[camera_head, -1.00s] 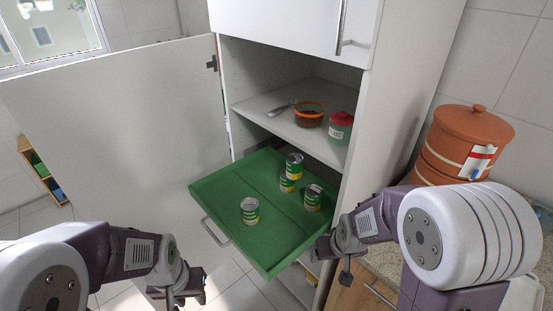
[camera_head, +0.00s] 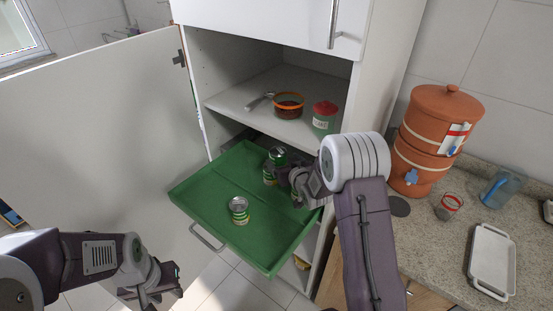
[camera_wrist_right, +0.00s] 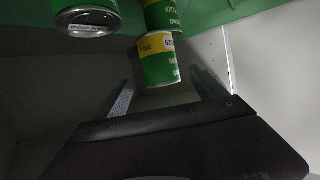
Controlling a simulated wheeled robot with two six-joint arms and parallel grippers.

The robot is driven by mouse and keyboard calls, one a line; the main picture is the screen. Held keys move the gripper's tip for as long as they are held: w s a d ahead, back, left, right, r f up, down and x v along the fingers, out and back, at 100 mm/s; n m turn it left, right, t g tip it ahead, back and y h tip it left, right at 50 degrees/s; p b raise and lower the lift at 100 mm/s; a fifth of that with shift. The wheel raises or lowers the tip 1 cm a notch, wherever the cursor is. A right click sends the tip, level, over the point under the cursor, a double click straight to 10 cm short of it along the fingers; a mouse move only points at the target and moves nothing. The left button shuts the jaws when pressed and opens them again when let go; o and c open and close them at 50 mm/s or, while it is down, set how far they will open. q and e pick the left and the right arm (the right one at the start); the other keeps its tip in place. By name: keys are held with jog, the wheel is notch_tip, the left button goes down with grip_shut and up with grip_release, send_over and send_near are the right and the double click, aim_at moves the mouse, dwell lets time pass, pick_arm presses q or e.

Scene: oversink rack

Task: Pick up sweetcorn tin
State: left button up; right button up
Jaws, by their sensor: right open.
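Several green-and-yellow tins stand in the pulled-out green drawer (camera_head: 205,190); I cannot read which is sweetcorn. One tin (camera_head: 239,212) stands alone near the front. Two are stacked behind it, the upper tin (camera_head: 278,154) on the lower tin (camera_head: 269,175). Another tin (camera_head: 298,197) is mostly hidden by my right gripper (camera_head: 283,177). In the upside-down right wrist view, my right fingers are open and the upper stacked tin (camera_wrist_right: 159,62) shows between and beyond them, with the lower one (camera_wrist_right: 164,16) past it. My left gripper (camera_head: 163,285) hangs empty at the lower left.
The cupboard shelf (camera_head: 240,105) above the drawer holds an orange-rimmed bowl (camera_head: 288,106) and a red-lidded jar (camera_head: 325,117). The open white door (camera_head: 100,140) stands at left. The counter at right holds a clay water filter (camera_head: 428,140), glass, jug and white tray.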

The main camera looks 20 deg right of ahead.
aim_at(281, 159)
jog(key=shift+w, duration=0.3)
jog(key=x, duration=0.2)
jog(key=shift+w+a+f+p, duration=0.1)
jog(key=shift+w+f+p, duration=0.1)
jog(key=shift+p, duration=0.2)
jog(key=shift+w+f, duration=0.15)
jog(key=shift+w, duration=0.3)
jog(key=p+x, duration=0.1)
jog(key=x, duration=0.3)
jog(key=shift+w+a, duration=0.1)
jog(key=shift+w, duration=0.2)
jog(key=shift+w+f, duration=0.1)
jog(key=shift+w, duration=0.15)
jog(key=shift+s, duration=0.1)
jog(key=c, duration=0.4)
grip_shut()
jog(key=shift+r, duration=0.25)
